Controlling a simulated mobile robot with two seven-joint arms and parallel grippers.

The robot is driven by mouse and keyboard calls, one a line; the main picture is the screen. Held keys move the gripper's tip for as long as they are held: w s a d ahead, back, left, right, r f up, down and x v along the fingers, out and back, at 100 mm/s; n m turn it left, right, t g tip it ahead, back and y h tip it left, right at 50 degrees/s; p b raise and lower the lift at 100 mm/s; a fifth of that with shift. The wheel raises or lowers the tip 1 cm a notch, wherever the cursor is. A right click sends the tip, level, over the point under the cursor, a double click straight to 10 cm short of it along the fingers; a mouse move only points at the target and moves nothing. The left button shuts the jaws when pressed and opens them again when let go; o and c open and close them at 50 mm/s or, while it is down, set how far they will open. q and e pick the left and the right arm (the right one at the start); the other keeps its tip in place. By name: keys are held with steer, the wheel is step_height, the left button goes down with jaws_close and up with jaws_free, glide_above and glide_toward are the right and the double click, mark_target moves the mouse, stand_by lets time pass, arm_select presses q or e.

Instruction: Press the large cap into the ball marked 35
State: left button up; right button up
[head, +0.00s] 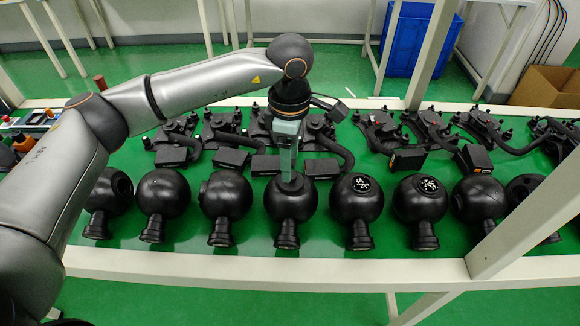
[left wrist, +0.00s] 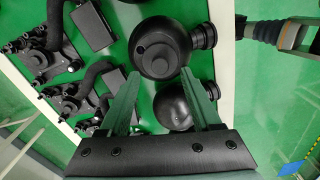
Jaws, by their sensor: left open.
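A row of black balls with short necks lies along the front of the green table. My left gripper (head: 290,180) points down over the upper part of the middle ball (head: 291,206) and hides part of it. In the left wrist view its two fingers are open with nothing gripped. A ball (left wrist: 178,46) with a round cap-like disc (left wrist: 160,63) and a small dark hole shows just beyond the fingertips; another ball (left wrist: 178,110) shows lower, between the fingers. I cannot read a number 35 or single out a loose large cap. What looks like my right wrist shows at the upper right there.
Black mounts with hoses (head: 430,125) stand in a row behind the balls. Two balls to the right, one (head: 357,206) among them, carry white-patterned discs. A white post (head: 520,225) crosses the right side. A white rail (head: 250,268) edges the table in front.

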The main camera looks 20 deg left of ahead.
arm_select(q)
step_height(320, 180, up, 9)
steer(key=shift+r, duration=0.2)
stand_by(0.5)
